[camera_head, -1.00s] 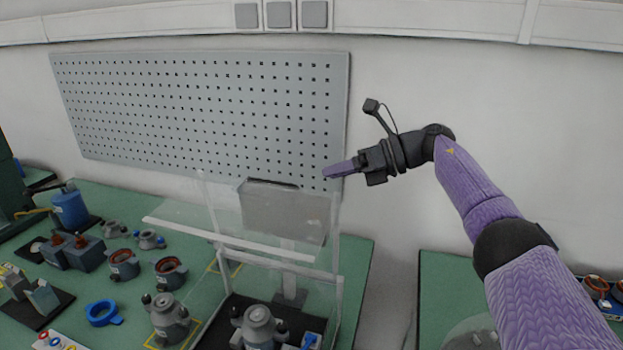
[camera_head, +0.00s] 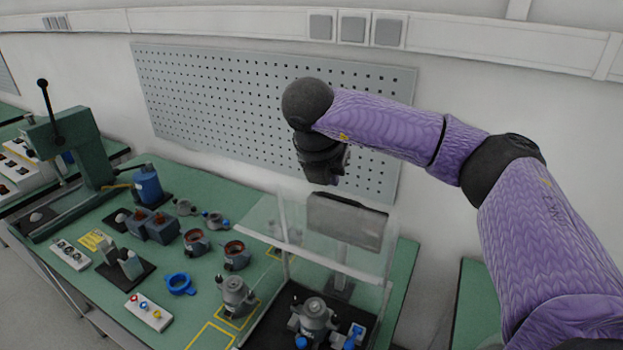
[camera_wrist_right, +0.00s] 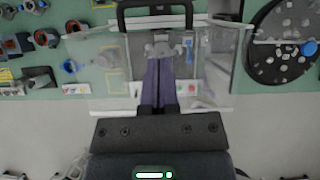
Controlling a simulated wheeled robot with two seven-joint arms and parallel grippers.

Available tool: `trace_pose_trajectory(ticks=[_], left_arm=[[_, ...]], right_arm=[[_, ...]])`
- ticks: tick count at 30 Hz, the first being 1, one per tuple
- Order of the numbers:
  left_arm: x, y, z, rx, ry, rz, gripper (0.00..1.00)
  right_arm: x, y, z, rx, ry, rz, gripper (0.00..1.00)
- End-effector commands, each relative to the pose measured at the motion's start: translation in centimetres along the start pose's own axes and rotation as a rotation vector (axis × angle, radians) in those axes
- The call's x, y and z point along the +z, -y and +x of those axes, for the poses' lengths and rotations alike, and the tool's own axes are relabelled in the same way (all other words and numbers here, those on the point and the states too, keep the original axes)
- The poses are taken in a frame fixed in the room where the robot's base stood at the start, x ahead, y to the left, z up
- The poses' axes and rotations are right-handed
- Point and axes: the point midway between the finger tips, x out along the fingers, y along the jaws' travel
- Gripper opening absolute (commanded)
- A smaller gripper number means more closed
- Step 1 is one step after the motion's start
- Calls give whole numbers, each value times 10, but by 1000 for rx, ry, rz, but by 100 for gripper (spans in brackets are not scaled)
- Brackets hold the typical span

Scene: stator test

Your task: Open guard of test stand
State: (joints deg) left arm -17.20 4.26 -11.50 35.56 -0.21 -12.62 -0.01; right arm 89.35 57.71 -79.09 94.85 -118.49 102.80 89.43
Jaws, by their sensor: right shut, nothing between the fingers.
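The test stand is at the right end of the green table, with a clear guard (camera_head: 265,215) that has a pale edge bar. A clear panel juts out from the stand's frame, but I cannot tell its exact angle. A grey motor-like unit (camera_head: 314,315) sits on the stand's dark base. My right gripper (camera_head: 332,180) hangs above and behind the guard, partly hidden by its own wrist. In the right wrist view its purple fingers (camera_wrist_right: 166,85) are together and empty, pointing over the guard (camera_wrist_right: 95,60). Contact with the guard is not visible. My left gripper is out of view.
A grey box (camera_head: 345,222) on a post stands at the stand's rear. Stator parts (camera_head: 195,242), a blue ring (camera_head: 180,284) and a green lever press (camera_head: 75,145) are to the left. A pegboard (camera_head: 215,105) is on the wall. A gap separates another table (camera_head: 475,300).

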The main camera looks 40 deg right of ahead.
Motion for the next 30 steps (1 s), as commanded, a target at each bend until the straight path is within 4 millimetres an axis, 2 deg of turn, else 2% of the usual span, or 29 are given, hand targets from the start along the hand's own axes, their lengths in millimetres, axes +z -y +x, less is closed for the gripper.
trace_pose_trajectory(ticks=[2, 5, 15, 21, 30], left_arm=[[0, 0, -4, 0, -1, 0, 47], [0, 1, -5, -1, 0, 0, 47], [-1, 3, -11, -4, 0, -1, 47], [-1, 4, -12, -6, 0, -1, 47], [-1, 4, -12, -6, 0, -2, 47]], right_arm=[[3, 2, -5, -14, 57, 59, 0], [4, 3, 0, -22, 78, 88, 0], [8, 5, 65, -24, 73, 89, 0], [10, 5, 91, -21, 73, 88, 0], [10, 5, 96, -19, 73, 88, 0]])
